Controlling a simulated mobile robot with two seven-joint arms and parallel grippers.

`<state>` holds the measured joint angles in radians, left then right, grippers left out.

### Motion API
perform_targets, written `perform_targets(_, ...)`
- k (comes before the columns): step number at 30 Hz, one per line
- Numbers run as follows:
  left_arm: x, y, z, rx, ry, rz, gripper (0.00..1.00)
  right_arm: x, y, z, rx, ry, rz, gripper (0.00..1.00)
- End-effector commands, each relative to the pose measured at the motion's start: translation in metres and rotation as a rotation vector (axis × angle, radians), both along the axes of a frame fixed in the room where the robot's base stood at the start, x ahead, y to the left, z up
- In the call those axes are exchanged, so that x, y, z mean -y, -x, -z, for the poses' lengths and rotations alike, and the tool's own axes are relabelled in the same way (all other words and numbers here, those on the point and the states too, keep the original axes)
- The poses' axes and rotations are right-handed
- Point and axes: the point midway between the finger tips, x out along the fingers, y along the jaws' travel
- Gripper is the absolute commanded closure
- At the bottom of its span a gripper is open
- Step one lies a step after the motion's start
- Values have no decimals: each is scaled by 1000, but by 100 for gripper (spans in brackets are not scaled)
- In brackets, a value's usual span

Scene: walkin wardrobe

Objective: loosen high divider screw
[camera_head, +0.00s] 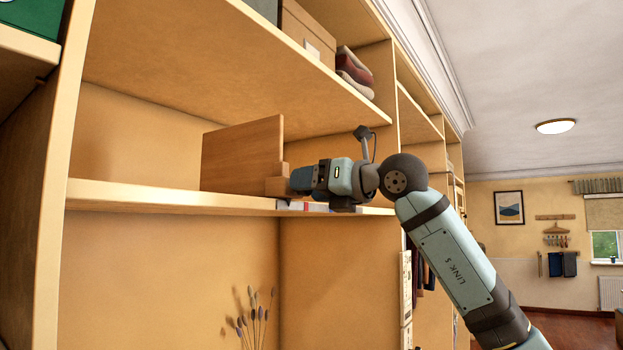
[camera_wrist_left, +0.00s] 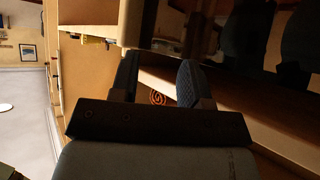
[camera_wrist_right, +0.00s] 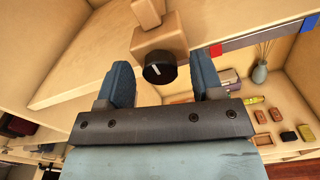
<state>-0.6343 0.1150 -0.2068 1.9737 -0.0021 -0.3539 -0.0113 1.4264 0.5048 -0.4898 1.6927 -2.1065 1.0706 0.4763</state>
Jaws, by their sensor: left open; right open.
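A wooden divider panel (camera_head: 240,155) stands upright on the long shelf in the head view, with a stepped wooden block (camera_head: 278,184) at its front edge. In the right wrist view, a round black screw knob (camera_wrist_right: 159,67) with a white mark sits on the end of the wooden block (camera_wrist_right: 158,38). My right gripper (camera_head: 300,179) is open at the block, its blue fingers either side of the knob in the right wrist view. The head view hides the knob. My left gripper (camera_wrist_left: 158,76) is open and empty in the left wrist view, outside the head view.
The shelf (camera_head: 130,194) carries a red-and-blue-ended strip (camera_wrist_right: 260,37) near my right gripper. Folded clothes (camera_head: 354,72) and a box (camera_head: 306,35) sit on the shelf above. Dried stems (camera_head: 255,318) stand below. The shelf left of the divider is bare.

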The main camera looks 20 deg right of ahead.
Motion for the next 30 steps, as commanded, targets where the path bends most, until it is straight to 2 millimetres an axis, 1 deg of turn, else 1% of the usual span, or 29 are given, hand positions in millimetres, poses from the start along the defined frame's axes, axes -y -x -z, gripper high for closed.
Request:
perform_targets(8, 1, -3, -1, 3, 5, -6, 57, -2, -2, 0, 0, 0, 0, 39)
perform_targets(9, 1, -5, -1, 5, 4, -7, 57, -1, -2, 0, 0, 0, -1, 41)
perform_targets(14, -1, -10, -4, 15, 1, -4, 57, -1, -2, 0, 0, 0, -1, 78)
perform_targets(15, -1, -10, -4, 16, 0, -4, 57, -1, -2, 0, 0, 0, 0, 87)
perform_targets(16, -2, -11, -4, 17, -1, -3, 57, -1, -2, 0, 0, 0, 0, 89)
perform_targets(23, -3, -8, -1, 13, -5, 0, 57, -1, -2, 1, 10, 13, 0, 88)
perform_targets(30, -3, -3, 5, 14, -16, 15, 57, -1, -1, 1, 70, 89, 0, 88)
